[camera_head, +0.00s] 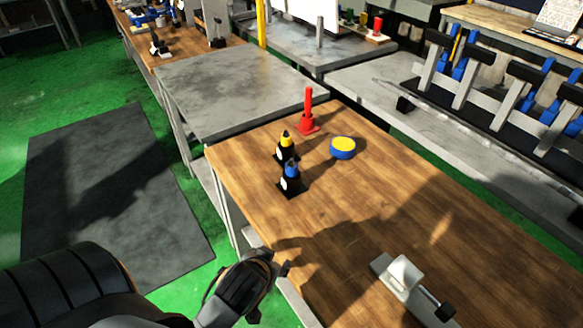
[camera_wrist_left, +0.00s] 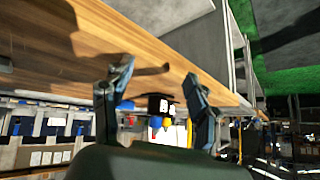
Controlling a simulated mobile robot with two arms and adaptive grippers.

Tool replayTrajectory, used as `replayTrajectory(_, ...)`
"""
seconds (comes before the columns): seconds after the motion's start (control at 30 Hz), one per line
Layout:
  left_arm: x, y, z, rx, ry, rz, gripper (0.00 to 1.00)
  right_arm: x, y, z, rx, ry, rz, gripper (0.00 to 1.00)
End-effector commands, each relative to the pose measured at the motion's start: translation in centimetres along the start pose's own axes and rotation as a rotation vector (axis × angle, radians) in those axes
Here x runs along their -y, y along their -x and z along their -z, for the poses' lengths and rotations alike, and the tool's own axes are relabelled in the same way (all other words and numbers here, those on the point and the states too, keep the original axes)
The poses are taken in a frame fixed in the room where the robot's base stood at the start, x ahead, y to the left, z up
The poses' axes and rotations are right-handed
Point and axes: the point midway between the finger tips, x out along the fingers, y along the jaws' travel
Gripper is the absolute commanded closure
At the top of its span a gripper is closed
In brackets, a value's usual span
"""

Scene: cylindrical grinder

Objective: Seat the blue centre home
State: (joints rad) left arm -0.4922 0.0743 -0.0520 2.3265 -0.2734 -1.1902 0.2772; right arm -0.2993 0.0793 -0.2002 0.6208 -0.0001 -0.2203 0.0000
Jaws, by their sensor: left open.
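The blue centre (camera_head: 291,167) stands upright in a black holder (camera_head: 293,187) with a white label, near the left edge of the wooden table. In the left wrist view, upside down, a blue part (camera_wrist_left: 155,122) shows beyond and between my fingertips. How deep the centre sits in its holder is too small to tell. My left gripper (camera_head: 281,267) is at the table's left edge, nearer to me than the holder and apart from it. In the left wrist view the fingers of my left gripper (camera_wrist_left: 158,80) are spread, with nothing between them. My right gripper is out of view.
Behind the blue centre stand a yellow-tipped black piece (camera_head: 286,139) and a red post (camera_head: 308,110). A yellow-topped blue disc (camera_head: 343,147) lies right of them. A grey and white fixture (camera_head: 405,275) is at front right. The wooden table's middle (camera_head: 390,205) is clear.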

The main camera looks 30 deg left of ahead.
Motion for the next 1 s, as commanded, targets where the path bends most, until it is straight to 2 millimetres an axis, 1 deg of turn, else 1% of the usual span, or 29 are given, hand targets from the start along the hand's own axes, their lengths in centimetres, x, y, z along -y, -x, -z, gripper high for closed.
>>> replayTrajectory(0.03,0.6,-0.6,1.2,-0.050,0.029,0.025,0.41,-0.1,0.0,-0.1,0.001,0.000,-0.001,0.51)
replayTrajectory(0.17,2.2,-1.9,4.7,-0.205,0.104,0.087,0.41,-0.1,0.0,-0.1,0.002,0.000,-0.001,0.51)
replayTrajectory(0.2,2.7,-2.2,6.0,-0.263,0.127,0.104,0.41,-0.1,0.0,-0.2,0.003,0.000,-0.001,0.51)
replayTrajectory(0.27,3.4,-2.6,7.9,-0.354,0.157,0.123,0.41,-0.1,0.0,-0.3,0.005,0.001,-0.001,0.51)
replayTrajectory(0.3,3.7,-2.9,9.2,-0.417,0.173,0.131,0.41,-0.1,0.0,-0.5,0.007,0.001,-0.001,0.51)
replayTrajectory(0.4,4.2,-3.1,12.0,-0.556,0.199,0.131,0.41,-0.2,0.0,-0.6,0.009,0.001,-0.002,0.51)
replayTrajectory(0.5,4.1,-3.1,13.8,-0.648,0.206,0.115,0.41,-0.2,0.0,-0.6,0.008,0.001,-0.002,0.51)
replayTrajectory(0.67,4.0,-3.3,15.2,-0.705,0.205,0.096,0.41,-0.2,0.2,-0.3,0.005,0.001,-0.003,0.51)
replayTrajectory(0.77,4.2,-4.2,16.2,-0.710,0.202,0.095,0.41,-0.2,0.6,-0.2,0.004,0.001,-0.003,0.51)
replayTrajectory(1.0,4.9,-7.7,19.1,-0.707,0.204,0.097,0.41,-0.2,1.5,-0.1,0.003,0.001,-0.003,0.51)
